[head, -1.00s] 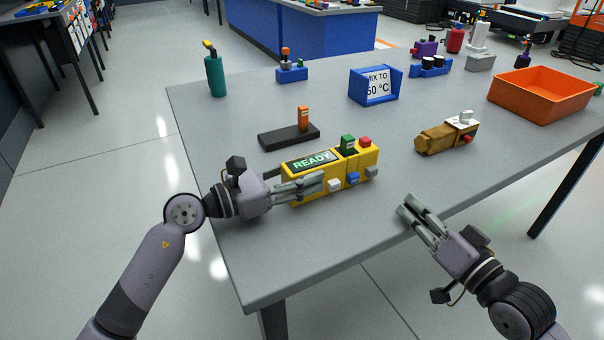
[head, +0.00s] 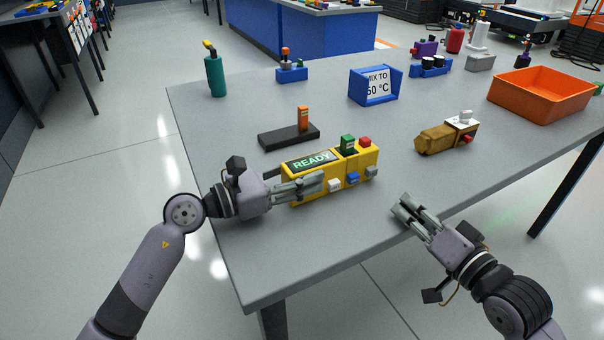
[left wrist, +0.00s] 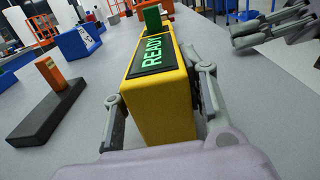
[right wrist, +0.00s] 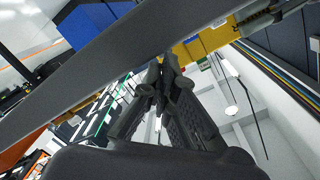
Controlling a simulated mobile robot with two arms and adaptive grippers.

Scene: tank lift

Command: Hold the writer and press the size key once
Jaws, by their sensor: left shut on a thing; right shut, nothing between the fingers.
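The writer (head: 356,163) is a yellow box on the near part of the table, its display reading READY. It has a green key (head: 347,144) and a red key (head: 365,141) on top. White, blue and grey keys (head: 353,179) sit along its near side. I cannot read which is the size key. My left gripper (head: 318,183) is shut on the writer's left part; in the left wrist view its fingers (left wrist: 160,110) straddle the body. My right gripper (head: 402,208) is shut and empty, over the table's front edge, right of and apart from the writer.
A black block with an orange upright (head: 290,136) lies behind the writer. A brown device (head: 446,136) stands to its right. A blue sign stand (head: 375,86), a green bottle (head: 215,75) and an orange bin (head: 542,92) are farther back. The table (head: 330,235) is clear in front.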

